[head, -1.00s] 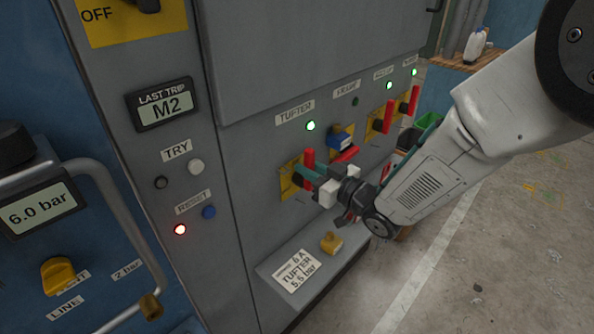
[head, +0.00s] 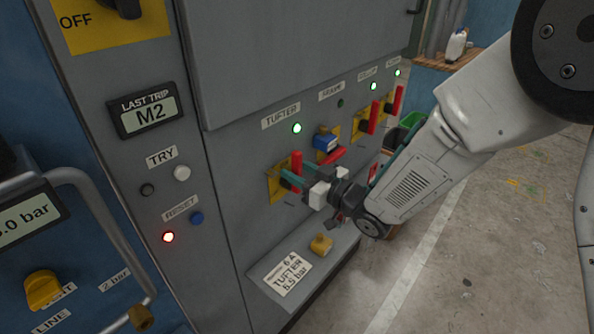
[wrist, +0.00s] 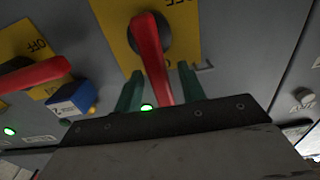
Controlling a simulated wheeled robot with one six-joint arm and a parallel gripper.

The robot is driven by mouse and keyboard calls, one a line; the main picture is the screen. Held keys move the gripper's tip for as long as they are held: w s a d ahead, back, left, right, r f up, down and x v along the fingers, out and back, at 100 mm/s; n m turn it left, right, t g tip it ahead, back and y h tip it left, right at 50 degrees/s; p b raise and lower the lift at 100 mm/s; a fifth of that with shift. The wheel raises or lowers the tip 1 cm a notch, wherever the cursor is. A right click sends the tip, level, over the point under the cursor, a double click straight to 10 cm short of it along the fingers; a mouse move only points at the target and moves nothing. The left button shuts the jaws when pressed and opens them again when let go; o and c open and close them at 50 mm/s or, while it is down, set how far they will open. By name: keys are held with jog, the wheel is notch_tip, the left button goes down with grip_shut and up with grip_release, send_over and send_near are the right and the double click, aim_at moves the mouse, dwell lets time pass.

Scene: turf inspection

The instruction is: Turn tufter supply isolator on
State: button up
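The tufter isolator (head: 297,164) has a red handle on a yellow plate, below the TUFTER label (head: 281,116). Its handle stands upright in the head view, and the lamp (head: 297,128) above it glows green. My gripper (head: 291,181) is at this handle, its two green fingers spread. In the wrist view the red handle (wrist: 150,55) lies between the fingertips of my gripper (wrist: 160,80), with visible gaps on both sides. The fingers partly hide the yellow plate and lower handle in the head view.
Right of it, the neighbouring isolator has a blue padlock (head: 325,140), a level red handle (head: 331,156) and a dark lamp (head: 340,103). Two further upright red handles (head: 371,117) have green lamps. A yellow object (head: 321,244) sits on the ledge below. Open floor lies right.

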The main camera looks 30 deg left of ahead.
jog(key=v, duration=0.7)
jog(key=shift+d, duration=0.2)
